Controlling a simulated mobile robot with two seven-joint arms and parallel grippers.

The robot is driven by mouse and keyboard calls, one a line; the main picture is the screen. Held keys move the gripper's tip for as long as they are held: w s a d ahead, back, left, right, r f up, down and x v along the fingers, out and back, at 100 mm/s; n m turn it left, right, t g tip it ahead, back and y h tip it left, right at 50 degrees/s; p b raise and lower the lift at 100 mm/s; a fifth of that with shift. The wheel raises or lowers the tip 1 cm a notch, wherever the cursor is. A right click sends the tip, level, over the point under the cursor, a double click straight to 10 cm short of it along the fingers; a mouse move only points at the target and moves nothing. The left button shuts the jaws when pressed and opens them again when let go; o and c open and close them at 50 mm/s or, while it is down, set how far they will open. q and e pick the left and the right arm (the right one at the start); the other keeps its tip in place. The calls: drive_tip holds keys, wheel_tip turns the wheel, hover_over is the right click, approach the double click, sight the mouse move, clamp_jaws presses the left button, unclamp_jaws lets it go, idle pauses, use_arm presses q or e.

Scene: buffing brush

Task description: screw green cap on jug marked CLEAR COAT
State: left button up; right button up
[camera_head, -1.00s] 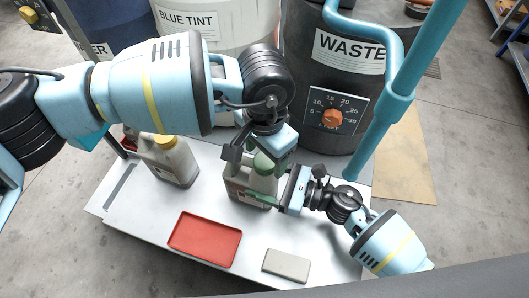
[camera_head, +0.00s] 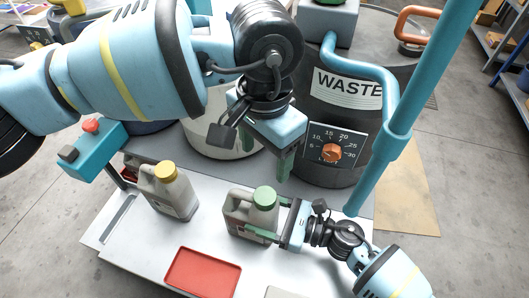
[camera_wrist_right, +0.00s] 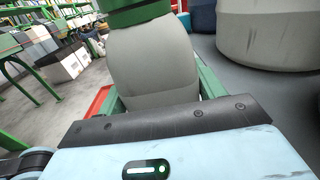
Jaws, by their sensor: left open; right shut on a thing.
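The grey jug with the green cap (camera_head: 264,197) on its neck stands upright on the white table. Its label is turned away or too small to read. My right gripper (camera_head: 262,235) is shut on this jug (camera_head: 238,207) low on its body, from the right. In the right wrist view the grey jug body (camera_wrist_right: 152,65) fills the space between the green fingers, with the green cap (camera_wrist_right: 130,10) above it. My left gripper (camera_head: 265,150) is open and empty, above and behind the cap, apart from it.
A second grey jug with a yellow cap (camera_head: 168,190) stands to the left. A red tray (camera_head: 203,272) lies at the front. The dark WASTE drum (camera_head: 345,110) and a blue pipe (camera_head: 385,135) stand behind. A teal box with a red button (camera_head: 92,150) is at the table's left.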

drive_tip(key=o, duration=2)
drive_tip(key=shift+c, duration=0.2)
drive_tip(key=shift+v, duration=3.95)
